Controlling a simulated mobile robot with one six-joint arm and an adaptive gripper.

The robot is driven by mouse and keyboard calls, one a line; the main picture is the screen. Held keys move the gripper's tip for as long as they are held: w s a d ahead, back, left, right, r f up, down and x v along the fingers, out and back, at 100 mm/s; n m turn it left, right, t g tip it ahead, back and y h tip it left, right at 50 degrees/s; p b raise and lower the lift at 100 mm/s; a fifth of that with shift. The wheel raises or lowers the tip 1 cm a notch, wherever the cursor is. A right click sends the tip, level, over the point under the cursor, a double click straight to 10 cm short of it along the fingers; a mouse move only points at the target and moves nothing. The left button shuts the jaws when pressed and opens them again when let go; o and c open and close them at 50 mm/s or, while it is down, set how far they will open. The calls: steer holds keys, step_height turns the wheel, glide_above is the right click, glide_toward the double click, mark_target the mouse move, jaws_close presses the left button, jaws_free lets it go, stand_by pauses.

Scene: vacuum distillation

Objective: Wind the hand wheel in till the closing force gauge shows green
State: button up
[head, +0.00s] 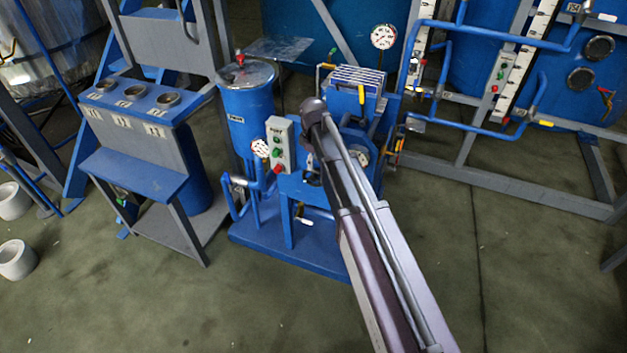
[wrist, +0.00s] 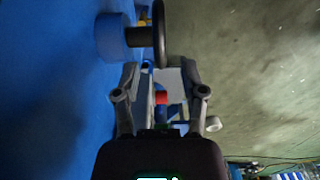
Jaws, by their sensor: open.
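In the wrist view a dark hand wheel (wrist: 160,34) stands edge-on at the top, beside a round blue hub (wrist: 112,38). My gripper (wrist: 157,72) is open below it, its two fingers apart and nothing held. The wheel's rim lies beyond the fingertips, clear of them. In the head view my arm covers the wheel, and the gripper cannot be made out. I cannot tell which is the closing force gauge, and no green reading is legible.
A control box (head: 279,142) with green and red buttons stands left of my arm, beside a blue tank (head: 249,115). A large gauge (head: 383,36) rises behind. A blue bench (head: 140,165) is at the left, pipework (head: 480,125) at the right. The front floor is clear.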

mark_target(314, 186)
steer(key=shift+f+b, duration=3.05)
steer(key=shift+f, duration=0.3)
jaws_close()
